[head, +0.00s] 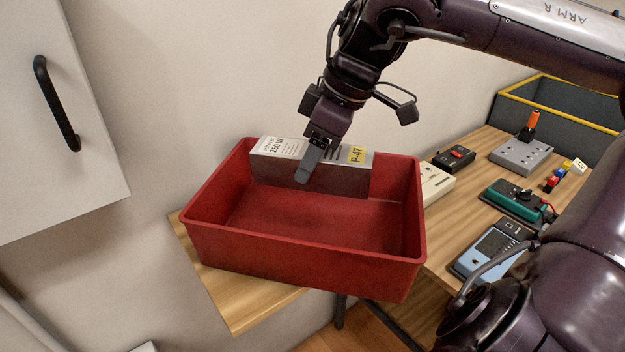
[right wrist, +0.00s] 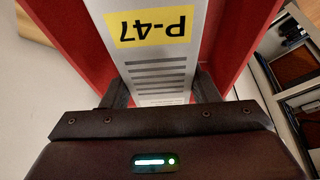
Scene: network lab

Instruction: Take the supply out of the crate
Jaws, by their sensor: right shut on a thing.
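The supply (head: 312,173) is a grey metal box with a white top label and a yellow P-47 sticker. It stands inside the red crate (head: 300,250), along its back wall. My right gripper (head: 309,165) reaches down from above and is shut on the supply near its middle. In the right wrist view the supply (right wrist: 158,50) lies between the two fingers, with the yellow label upside down. The crate's red walls (right wrist: 80,45) show on both sides of it. The supply's underside is hidden. My left gripper is not in view.
The crate stands on a wooden bench (head: 235,300), near its left end. To its right are a beige device (head: 436,183), a blue meter (head: 490,248), a green device (head: 515,200) and a grey box (head: 520,155). A cabinet with a black handle (head: 56,103) hangs at the left.

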